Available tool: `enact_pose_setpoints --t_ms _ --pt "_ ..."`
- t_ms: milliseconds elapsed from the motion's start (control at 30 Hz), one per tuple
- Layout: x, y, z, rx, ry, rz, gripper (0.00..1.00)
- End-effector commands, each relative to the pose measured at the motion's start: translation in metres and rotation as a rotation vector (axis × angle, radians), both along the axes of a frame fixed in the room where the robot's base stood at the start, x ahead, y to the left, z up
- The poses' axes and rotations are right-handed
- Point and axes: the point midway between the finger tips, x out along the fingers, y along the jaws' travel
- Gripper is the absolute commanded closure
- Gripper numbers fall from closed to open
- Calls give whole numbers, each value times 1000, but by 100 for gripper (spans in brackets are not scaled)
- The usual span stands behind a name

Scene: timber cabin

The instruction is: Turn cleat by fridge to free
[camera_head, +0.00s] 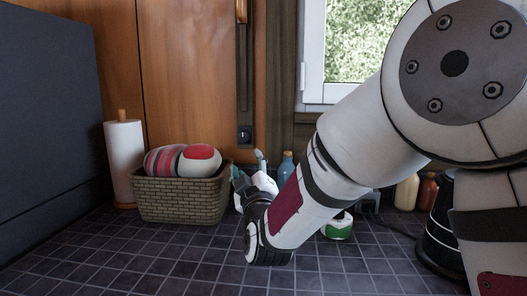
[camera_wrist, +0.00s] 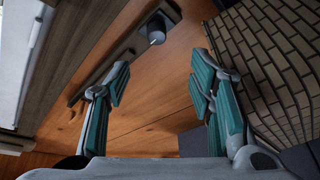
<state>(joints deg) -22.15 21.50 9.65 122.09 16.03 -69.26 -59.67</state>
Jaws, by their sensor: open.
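A dark fitting (camera_head: 245,135) is on the narrow dark upright strip beside the wooden cabinet doors. In the wrist view it shows as a dark rounded knob (camera_wrist: 155,29) with a pale tip, beyond and between my fingertips. A small light wooden piece (camera_head: 241,11) sits higher on the same strip, cut by the top edge. I cannot tell for sure which one is the cleat. The fridge is probably the large dark panel (camera_head: 45,120) at the left. My gripper (camera_head: 250,170) is below the fitting. Its teal fingers are open and empty in the wrist view (camera_wrist: 160,82).
A wicker basket (camera_head: 180,200) with a striped item stands left of my gripper, near a paper towel roll (camera_head: 124,160). A blue bottle (camera_head: 287,168) and other bottles (camera_head: 407,192) stand to the right. The tiled counter (camera_head: 150,260) is clear in front.

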Motion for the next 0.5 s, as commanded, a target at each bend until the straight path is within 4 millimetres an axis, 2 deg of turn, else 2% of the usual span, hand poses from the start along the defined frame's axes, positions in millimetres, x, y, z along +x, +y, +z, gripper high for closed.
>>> enact_pose_setpoints --t_ms 67,267,500 --pt "1 4 -5 -5 -26 -7 51" --pt "14 8 0 -6 -41 -13 51" --pt "56 18 12 -3 -39 -14 51"
